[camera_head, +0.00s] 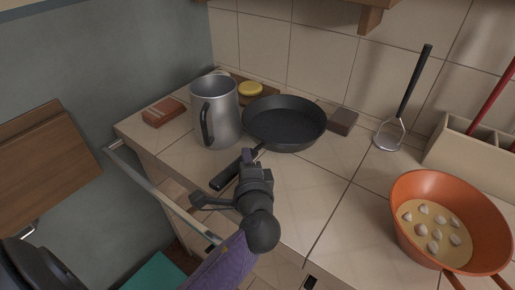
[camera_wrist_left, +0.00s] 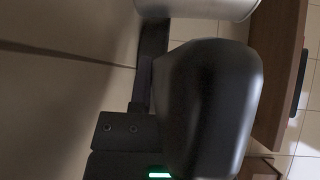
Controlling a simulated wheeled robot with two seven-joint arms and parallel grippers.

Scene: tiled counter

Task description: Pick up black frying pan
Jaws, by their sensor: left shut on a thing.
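The black frying pan (camera_head: 285,121) is on the tiled counter, right of the metal jug (camera_head: 224,115), with its handle (camera_head: 226,175) pointing toward the lower left. My left gripper (camera_head: 250,160) is shut on the pan's handle, between the pan body and the handle's free end. Whether the pan is fully flat on the counter cannot be told. In the left wrist view, a large dark rounded shape (camera_wrist_left: 208,105) fills the middle, probably the handle up close, and hides much of the grip. My right gripper is not in view.
The jug (camera_wrist_left: 198,8) stands close to the grip. A yellow sponge-like item (camera_head: 250,88) and a small dark block (camera_head: 343,121) are near the pan. A masher (camera_head: 405,100) leans behind, and an orange pan (camera_head: 402,205) stands right. A rail (camera_head: 150,185) runs along the counter's edge.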

